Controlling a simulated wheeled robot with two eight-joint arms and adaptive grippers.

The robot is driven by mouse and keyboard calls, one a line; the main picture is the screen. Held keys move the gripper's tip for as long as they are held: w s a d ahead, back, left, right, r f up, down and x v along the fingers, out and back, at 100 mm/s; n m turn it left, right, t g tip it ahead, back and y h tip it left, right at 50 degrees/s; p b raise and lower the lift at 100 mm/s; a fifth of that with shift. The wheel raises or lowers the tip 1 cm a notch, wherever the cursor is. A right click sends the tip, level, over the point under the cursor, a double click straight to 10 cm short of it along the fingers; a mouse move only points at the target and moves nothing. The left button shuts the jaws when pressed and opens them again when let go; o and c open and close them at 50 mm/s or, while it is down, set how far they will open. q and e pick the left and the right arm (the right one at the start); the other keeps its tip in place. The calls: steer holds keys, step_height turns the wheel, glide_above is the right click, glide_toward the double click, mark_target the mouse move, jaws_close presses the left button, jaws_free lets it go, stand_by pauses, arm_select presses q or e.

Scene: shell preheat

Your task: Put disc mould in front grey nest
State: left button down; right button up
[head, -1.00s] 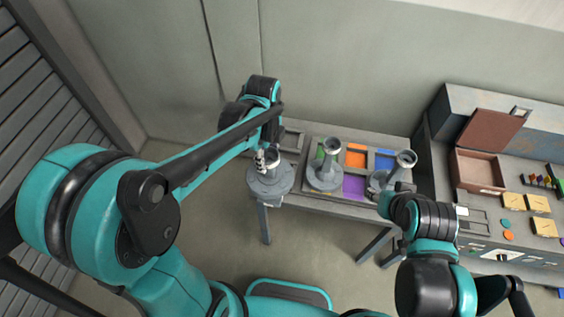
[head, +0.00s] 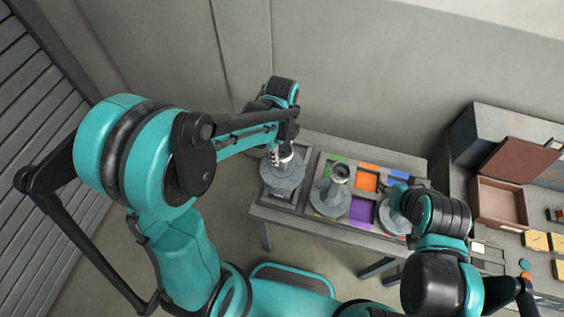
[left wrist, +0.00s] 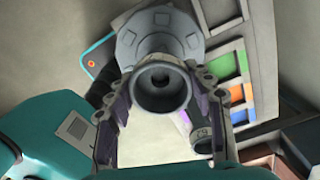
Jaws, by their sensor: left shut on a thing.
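My left gripper (head: 283,155) is shut on the neck of a grey mould (head: 284,178) with a wide disc base and a flared, hollow top. In the left wrist view the fingers clasp both sides of the mould's neck (left wrist: 160,88). The mould hangs over a grey framed bay (head: 296,205) at the table's left; whether it touches the bay is unclear. A second grey mould (head: 325,198) stands on the coloured board, left of the purple square. A third mould (head: 392,220) is partly hidden by my right arm.
The board has green (head: 334,160), orange (head: 367,181) and purple (head: 361,211) squares, and a blue one partly covered. A side bench at right holds an open brown box (head: 500,203) and yellow blocks (head: 537,241).

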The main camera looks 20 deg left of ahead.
mark_target(282, 171)
arm_select(q)
steer(key=shift+f+b, duration=0.3)
steer(key=shift+f, duration=1.95)
steer(key=shift+f, duration=0.2)
steer(key=c, duration=0.6)
jaws_free()
steer(key=shift+r, duration=0.1)
